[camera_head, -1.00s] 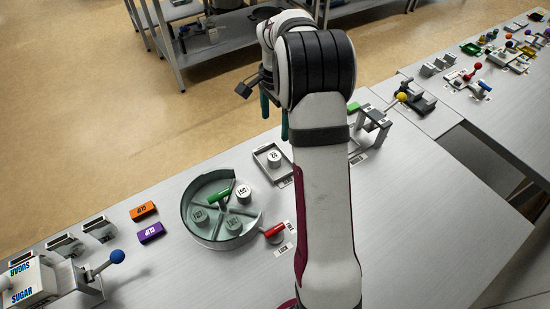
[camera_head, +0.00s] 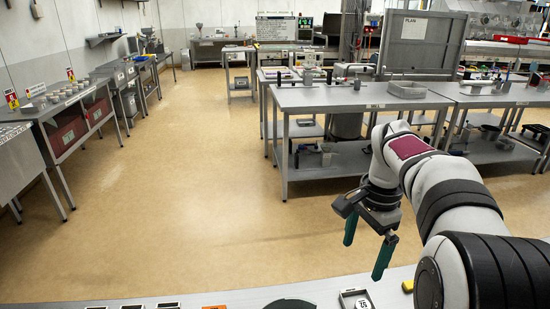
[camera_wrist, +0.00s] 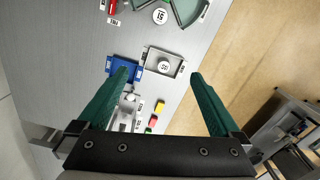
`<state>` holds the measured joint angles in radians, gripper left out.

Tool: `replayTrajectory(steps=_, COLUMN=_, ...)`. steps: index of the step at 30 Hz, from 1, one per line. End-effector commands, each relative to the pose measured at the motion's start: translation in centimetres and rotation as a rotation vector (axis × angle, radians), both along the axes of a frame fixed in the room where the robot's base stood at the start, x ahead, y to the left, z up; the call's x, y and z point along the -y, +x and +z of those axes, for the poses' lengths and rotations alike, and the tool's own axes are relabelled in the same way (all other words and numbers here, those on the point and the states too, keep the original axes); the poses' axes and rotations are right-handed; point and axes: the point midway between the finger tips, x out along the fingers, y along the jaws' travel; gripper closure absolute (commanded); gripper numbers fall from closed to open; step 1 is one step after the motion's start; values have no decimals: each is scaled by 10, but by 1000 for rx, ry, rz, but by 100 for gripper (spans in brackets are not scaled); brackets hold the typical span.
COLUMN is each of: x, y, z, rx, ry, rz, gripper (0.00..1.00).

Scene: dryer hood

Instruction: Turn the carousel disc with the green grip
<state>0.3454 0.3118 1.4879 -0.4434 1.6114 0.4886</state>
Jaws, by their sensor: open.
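The carousel shows only in part. In the wrist view its green body (camera_wrist: 187,12) is cut off by the top edge, and in the head view a dark bit of it (camera_head: 290,303) shows at the bottom edge. I cannot make out its green grip in either current view. A red handle (camera_wrist: 112,7) lies at the top left of the wrist view. My gripper (camera_head: 366,247) is open and empty, with its two green fingers apart. In the wrist view the gripper (camera_wrist: 160,77) has the carousel ahead of its fingertips, toward the top of the picture.
A grey tray (camera_wrist: 150,53) with a labelled round weight (camera_wrist: 164,65) lies between the fingers in the wrist view. A blue piece (camera_wrist: 121,64) and a yellow block (camera_wrist: 159,107) are nearby. Open floor (camera_head: 190,220) and other workbenches (camera_head: 345,97) lie beyond the table.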

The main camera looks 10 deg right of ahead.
Motion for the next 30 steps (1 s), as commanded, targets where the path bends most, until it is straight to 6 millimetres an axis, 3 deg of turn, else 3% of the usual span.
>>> replayTrajectory(steps=1, x=-38, y=-33, z=8, rx=11, ry=16, rz=131, gripper=0)
replayTrajectory(steps=3, x=-84, y=-86, z=6, rx=22, ry=43, rz=328, gripper=0)
replayTrajectory(steps=6, x=-129, y=-159, z=-13, rx=39, ry=78, rz=565, gripper=0)
replayTrajectory(steps=9, x=-151, y=-214, z=-38, rx=52, ry=104, rz=733, gripper=0)
replayTrajectory(steps=12, x=-160, y=-242, z=-54, rx=59, ry=117, rz=819, gripper=0)
replayTrajectory(steps=15, x=-162, y=-250, z=-59, rx=59, ry=121, rz=843, gripper=0)
replayTrajectory(steps=17, x=-162, y=-248, z=-58, rx=58, ry=121, rz=846, gripper=0)
replayTrajectory(steps=19, x=-159, y=-228, z=-50, rx=56, ry=109, rz=884, gripper=0)
replayTrajectory(steps=20, x=-156, y=-212, z=-44, rx=52, ry=99, rz=917, gripper=0)
replayTrajectory(steps=23, x=-146, y=-139, z=-28, rx=43, ry=52, rz=1066, gripper=0)
replayTrajectory(steps=24, x=-141, y=-110, z=-26, rx=37, ry=32, rz=1126, gripper=0)
replayTrajectory(steps=27, x=-133, y=-53, z=-30, rx=26, ry=-6, rz=1246, gripper=0)
replayTrajectory(steps=30, x=-128, y=-23, z=-35, rx=19, ry=-29, rz=1311, gripper=0)
